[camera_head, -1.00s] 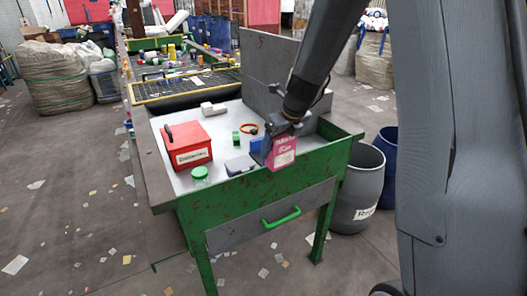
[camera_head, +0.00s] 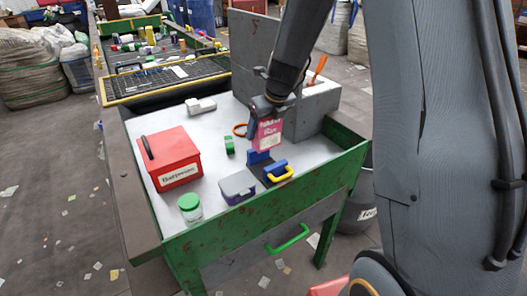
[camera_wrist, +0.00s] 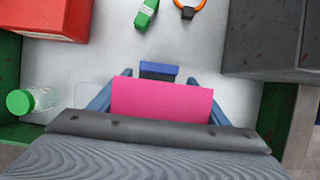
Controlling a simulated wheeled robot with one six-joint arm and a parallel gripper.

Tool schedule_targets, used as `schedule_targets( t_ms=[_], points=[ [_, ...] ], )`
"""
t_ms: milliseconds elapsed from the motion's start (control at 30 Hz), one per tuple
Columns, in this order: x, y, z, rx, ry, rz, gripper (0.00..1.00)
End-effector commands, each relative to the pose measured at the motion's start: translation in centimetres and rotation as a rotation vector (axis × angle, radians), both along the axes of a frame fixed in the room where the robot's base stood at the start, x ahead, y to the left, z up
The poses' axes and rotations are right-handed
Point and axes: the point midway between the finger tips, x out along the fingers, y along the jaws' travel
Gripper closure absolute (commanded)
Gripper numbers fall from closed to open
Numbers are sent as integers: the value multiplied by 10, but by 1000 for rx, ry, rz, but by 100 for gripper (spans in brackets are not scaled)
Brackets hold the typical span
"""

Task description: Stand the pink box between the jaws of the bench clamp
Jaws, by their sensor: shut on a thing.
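The pink box (camera_head: 267,135) hangs upright in my gripper (camera_head: 268,106), which is shut on it. In the wrist view the pink box (camera_wrist: 161,98) shows its flat pink top between my fingers. The bench clamp has a blue rear jaw (camera_head: 259,158), a blue front jaw (camera_head: 276,171) and a yellow handle (camera_head: 282,175). The box's lower edge appears just above the rear jaw; I cannot tell the exact gap. In the wrist view a blue jaw (camera_wrist: 158,70) shows just beyond the box, and the rest of the clamp is hidden.
A grey-and-purple box (camera_head: 237,188) stands just left of the clamp. A grey block (camera_head: 312,105) rises at the right.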

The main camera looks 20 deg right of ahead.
Motion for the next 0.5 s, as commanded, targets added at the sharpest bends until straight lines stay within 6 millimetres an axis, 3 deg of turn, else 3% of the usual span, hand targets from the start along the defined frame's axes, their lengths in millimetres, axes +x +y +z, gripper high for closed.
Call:
schedule_targets(
  t_ms=[100,500],
  points=[
    [-1,0,-22,0,3,-1,51],
    [0,0,-67,0,1,-2,51]
  ],
)
